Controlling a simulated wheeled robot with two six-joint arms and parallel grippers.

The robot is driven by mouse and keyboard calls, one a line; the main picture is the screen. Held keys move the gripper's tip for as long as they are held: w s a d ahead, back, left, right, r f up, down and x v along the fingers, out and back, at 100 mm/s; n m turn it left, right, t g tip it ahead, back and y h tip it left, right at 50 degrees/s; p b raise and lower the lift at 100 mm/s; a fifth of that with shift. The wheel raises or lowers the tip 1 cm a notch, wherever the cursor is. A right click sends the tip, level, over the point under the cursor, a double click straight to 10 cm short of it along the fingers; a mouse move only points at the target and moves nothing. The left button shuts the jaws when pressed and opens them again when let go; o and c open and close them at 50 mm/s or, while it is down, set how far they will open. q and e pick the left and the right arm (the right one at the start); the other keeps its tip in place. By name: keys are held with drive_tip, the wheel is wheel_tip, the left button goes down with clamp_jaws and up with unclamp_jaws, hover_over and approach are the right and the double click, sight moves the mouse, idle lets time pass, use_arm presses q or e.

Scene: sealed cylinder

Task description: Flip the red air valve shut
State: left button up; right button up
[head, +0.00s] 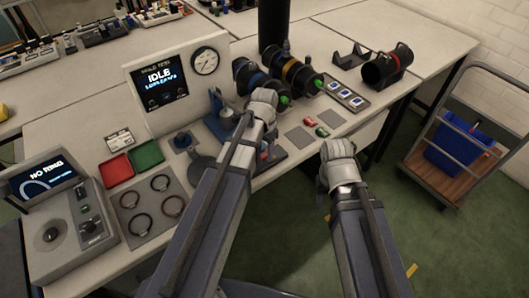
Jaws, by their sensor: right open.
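I cannot tell whether either is the red air valve. My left gripper (263,98) is over the bench in front of the dark cylinders; its fingers are hidden by its own wrist. My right gripper (338,152) is open, at the bench's front edge, apart from the small parts. A black cylinder with a blue band (250,78) and one with a yellow band (292,72) lie behind my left gripper.
A test panel (160,80) with a screen reading IDLE and a round gauge (205,61) stands at the back left. Red (116,169) and green (147,154) trays and a plate of rings (130,200) lie on the left. A cart (452,150) stands at right.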

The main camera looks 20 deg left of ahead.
use_arm(q)
clamp_jaws()
idle(0.4)
drive_tip(key=shift+w+a+m, duration=0.1)
drive_tip(key=shift+a+m, duration=0.1)
drive_tip(key=shift+m, duration=0.55)
drive_tip(key=shift+w+a+m, duration=0.1)
drive_tip(key=shift+a+m, duration=0.05)
drive_tip(key=shift+m, duration=0.6)
drive_tip(key=shift+o, duration=0.5)
unclamp_jaws()
drive_tip(key=shift+r, duration=0.1)
